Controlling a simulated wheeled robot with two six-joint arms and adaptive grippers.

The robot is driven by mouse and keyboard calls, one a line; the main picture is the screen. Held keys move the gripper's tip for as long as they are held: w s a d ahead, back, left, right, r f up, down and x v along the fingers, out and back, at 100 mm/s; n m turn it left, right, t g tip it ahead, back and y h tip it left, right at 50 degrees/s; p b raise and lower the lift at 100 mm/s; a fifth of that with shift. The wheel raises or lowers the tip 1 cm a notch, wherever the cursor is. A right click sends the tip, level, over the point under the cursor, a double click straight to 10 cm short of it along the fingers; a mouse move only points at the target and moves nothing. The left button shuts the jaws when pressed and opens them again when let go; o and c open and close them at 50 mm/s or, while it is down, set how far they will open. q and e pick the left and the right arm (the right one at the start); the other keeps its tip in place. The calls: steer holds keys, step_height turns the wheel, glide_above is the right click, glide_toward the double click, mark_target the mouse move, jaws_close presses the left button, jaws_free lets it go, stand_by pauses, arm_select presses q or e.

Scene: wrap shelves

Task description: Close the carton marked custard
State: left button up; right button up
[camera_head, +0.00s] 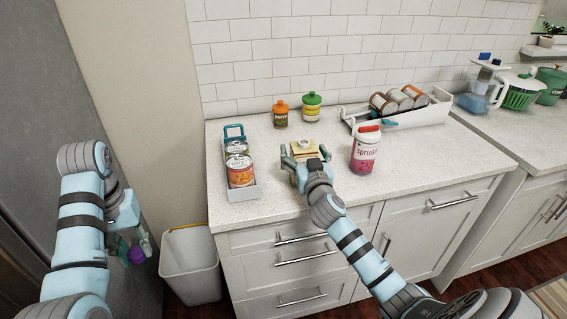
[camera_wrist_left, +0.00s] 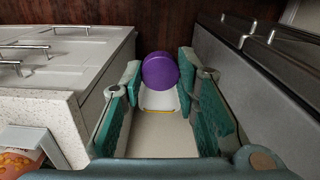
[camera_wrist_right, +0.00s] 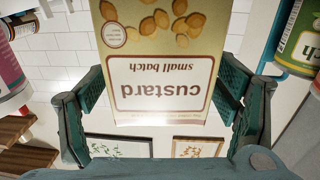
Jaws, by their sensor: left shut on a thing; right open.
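The carton marked custard (camera_wrist_right: 165,85) fills the middle of the right wrist view, its lettering upside down there. In the head view the carton (camera_head: 301,152) stands on the counter, with a small pale round piece on top; its front is mostly hidden by my arm. My right gripper (camera_head: 303,163) is open, its fingers on either side of the carton. My left gripper (camera_head: 133,245) is shut on a purple round object (camera_head: 137,255), left of the counter and lower than its top. The purple object also shows between the fingertips in the left wrist view (camera_wrist_left: 160,70).
A tray (camera_head: 245,194) with cans stands left of the carton. Orange-lidded (camera_head: 281,115) and green-lidded (camera_head: 312,106) jars stand behind. A pink sprinkles jar (camera_head: 364,152) is close on the right, before a white rack (camera_head: 425,115) of cans. A bin (camera_head: 190,265) stands below my left.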

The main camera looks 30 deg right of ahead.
arm_select(q)
steer(key=shift+s, duration=0.1)
arm_select(e)
steer(key=shift+c, duration=0.2)
steer(key=c, duration=1.8)
steer(key=shift+r, duration=0.1)
steer(key=shift+c, duration=0.2)
arm_select(q)
steer(key=shift+r, duration=0.1)
arm_select(e)
steer(key=shift+r, duration=0.1)
